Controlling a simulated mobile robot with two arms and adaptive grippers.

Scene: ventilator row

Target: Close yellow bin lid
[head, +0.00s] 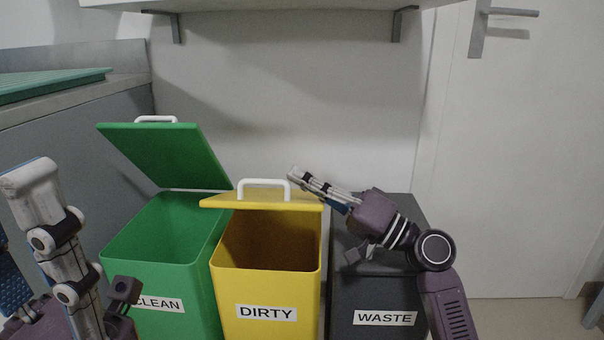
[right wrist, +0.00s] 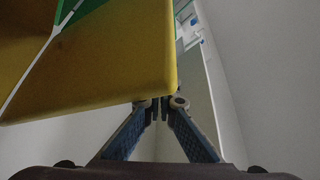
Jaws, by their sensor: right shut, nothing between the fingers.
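The yellow bin (head: 268,277), labelled DIRTY, stands in the middle of the head view. Its yellow lid (head: 262,202), with a white handle (head: 264,184), is raised and tilted, and the front opening shows. My right gripper (head: 294,173) is shut and empty. It is by the lid's right rear side, just right of the handle. In the right wrist view the lid (right wrist: 110,60) fills the upper left, with its corner close to the fingertips (right wrist: 160,103); I cannot tell whether they touch. My left gripper (head: 30,172) is at the lower left, its jaws unclear.
The green bin (head: 150,240), labelled CLEAN, is on the left with its green lid (head: 165,155) standing open. The dark grey bin (head: 385,294), labelled WASTE, is on the right under my right arm. A wall (head: 290,90) is behind and a shelf (head: 280,5) above.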

